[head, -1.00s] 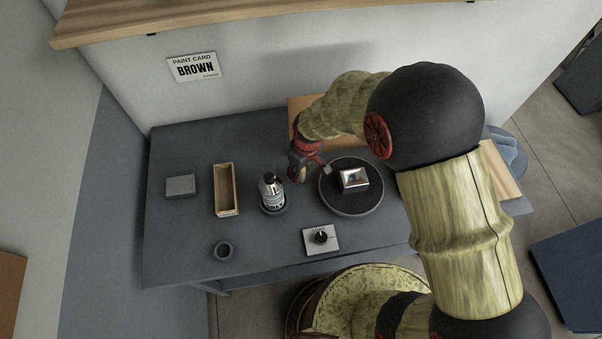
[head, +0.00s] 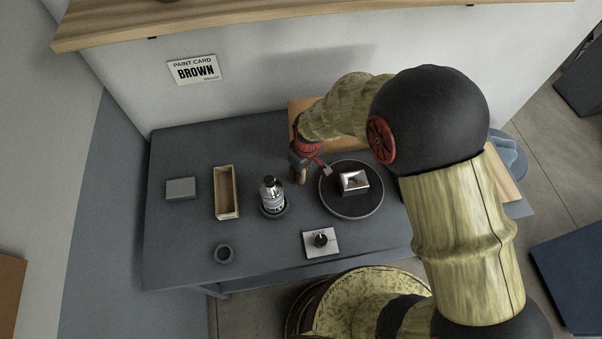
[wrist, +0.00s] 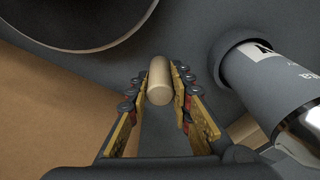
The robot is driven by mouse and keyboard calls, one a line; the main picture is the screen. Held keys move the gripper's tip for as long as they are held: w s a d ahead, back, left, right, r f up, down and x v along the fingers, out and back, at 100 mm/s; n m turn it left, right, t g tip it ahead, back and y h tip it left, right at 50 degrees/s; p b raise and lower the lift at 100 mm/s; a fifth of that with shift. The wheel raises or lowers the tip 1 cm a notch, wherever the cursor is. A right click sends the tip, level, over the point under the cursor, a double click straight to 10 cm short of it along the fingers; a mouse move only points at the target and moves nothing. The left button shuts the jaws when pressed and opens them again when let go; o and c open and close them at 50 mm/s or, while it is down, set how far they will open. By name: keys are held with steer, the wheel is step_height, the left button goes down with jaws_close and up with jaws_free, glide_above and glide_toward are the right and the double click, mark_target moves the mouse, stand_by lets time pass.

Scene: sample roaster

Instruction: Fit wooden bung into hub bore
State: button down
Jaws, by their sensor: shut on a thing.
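The wooden bung (wrist: 159,82) is a pale, short cylinder held between the two fingers of my gripper (wrist: 158,92) in the wrist view. In the head view my gripper (head: 303,170) is over the table, between the bottle and the dark round turntable (head: 350,211); the bung cannot be made out clearly there. A shiny metal block (head: 354,182) with a dark opening in its top sits on the turntable, right of my gripper. I cannot tell for sure whether this opening is the hub bore. The bung is apart from the block.
A labelled bottle (head: 272,195) stands in a dark round holder close left of my gripper. A wooden tray (head: 218,191), grey block (head: 181,188), dark ring (head: 223,254) and knob plate (head: 319,243) are on the table (head: 180,240). A brown board lies behind my gripper.

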step_height(320, 180, up, 3)
steer(key=shift+f, duration=0.2)
steer(key=s+d+r+p, duration=0.2)
steer(key=s+d+r, duration=0.5)
steer(key=s, duration=0.5)
step_height(320, 180, up, 2)
steer(key=shift+s+r, duration=0.15)
steer(key=shift+r, duration=0.1)
